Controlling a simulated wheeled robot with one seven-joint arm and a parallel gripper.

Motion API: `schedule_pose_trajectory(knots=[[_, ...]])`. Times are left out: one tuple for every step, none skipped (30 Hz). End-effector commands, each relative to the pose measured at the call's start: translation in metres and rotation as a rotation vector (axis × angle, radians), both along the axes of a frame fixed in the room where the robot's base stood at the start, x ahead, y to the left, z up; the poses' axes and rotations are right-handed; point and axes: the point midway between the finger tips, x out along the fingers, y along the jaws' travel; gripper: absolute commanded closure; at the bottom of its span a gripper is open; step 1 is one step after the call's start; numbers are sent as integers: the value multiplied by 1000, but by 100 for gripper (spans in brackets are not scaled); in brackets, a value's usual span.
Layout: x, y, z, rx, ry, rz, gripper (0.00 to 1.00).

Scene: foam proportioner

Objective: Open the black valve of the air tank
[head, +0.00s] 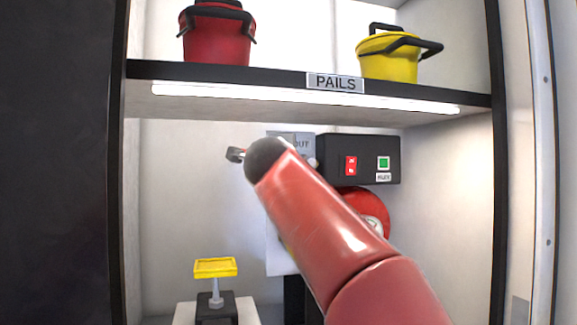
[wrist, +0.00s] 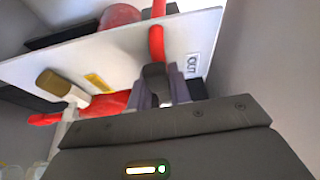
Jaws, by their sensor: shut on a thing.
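In the wrist view my gripper (wrist: 162,92) is shut on a small dark piece (wrist: 155,72), which appears to be the black valve. The fingers hide much of it, so its turn angle cannot be told. A red hose (wrist: 157,42) runs just beyond it, beside a white panel (wrist: 120,52) with an OUT label (wrist: 192,66). A rounded red body (head: 374,206), perhaps the air tank, shows partly behind my arm.
A black box (head: 391,146) with a red switch and green button sits right of my arm. A shelf (head: 225,75) with red (head: 216,38) and yellow (head: 388,58) pails is above. A yellow-topped stand (head: 215,268) is lower left. A brown knob (wrist: 54,83) is left of my gripper.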

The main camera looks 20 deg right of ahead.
Motion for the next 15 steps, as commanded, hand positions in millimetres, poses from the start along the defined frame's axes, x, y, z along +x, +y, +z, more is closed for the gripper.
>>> schedule_pose_trajectory(knots=[[0, -1, 0, 0, 1, -4, 100], [0, -1, 0, -1, 1, -4, 100], [0, -1, 0, -1, 1, -4, 100], [0, -2, 0, -1, 1, -4, 100], [0, -2, 0, -1, 1, -4, 100], [0, -2, 0, -1, 1, -4, 100], [0, -2, 0, -1, 1, -4, 100], [0, -2, 0, -1, 1, -4, 76], [0, -2, 0, -1, 1, -4, 71], [0, -2, 0, -1, 1, -4, 71], [0, -1, 0, -1, 1, -4, 71], [0, -1, 0, -1, 0, -3, 71], [0, -1, 0, -1, 0, -3, 71], [0, -1, 0, -1, 0, -3, 71], [0, -1, 0, -1, 0, -3, 71]])
